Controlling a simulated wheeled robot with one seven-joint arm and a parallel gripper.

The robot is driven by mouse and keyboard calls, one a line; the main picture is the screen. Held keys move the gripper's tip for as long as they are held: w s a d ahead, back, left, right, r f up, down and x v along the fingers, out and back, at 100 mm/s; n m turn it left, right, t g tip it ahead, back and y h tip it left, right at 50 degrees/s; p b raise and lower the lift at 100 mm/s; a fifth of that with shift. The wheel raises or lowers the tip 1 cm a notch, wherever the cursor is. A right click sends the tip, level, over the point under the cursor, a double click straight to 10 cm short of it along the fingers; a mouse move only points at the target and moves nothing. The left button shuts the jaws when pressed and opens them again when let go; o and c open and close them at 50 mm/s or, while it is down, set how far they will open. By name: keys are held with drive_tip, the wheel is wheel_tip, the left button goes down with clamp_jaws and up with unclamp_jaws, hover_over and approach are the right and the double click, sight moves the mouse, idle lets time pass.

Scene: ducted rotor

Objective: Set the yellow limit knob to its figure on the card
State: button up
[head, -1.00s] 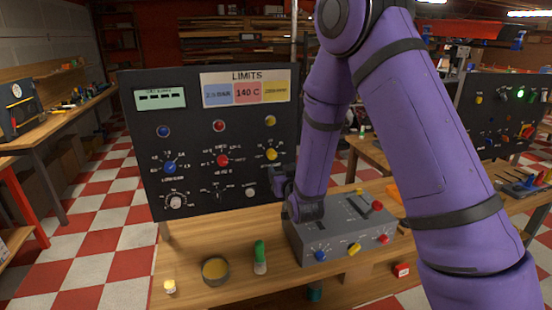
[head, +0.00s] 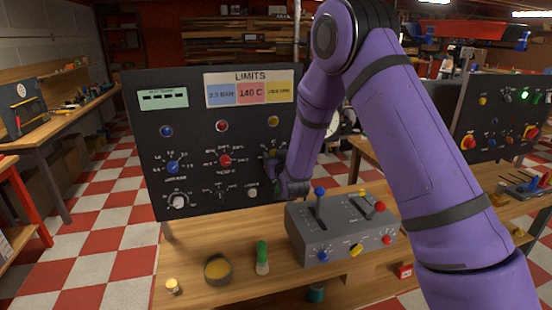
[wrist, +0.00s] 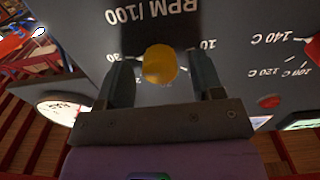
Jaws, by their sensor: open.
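The yellow limit knob (wrist: 160,65) sits on the dark panel, under the upside-down label RPM /100 in the wrist view. Parts of its scale, 30 and 10, show beside it; its pointer cannot be made out. My gripper (wrist: 160,60) is open, one finger on each side of the knob, with visible gaps. In the head view my gripper (head: 272,165) is at the panel's right side and hides the knob. The LIMITS card (head: 250,76) is at the panel's top right. Its yellow field (head: 280,93) is too small to read surely; the red field reads 140 C.
A red knob (head: 225,160) and a blue knob (head: 173,167) are left of my gripper on the panel. A grey control box (head: 340,235) with levers stands below right.

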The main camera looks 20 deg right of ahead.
drive_tip(key=shift+c, duration=0.2)
drive_tip(key=c, duration=0.9)
drive_tip(key=shift+n, duration=9.9)
drive_tip(key=shift+f, duration=0.1)
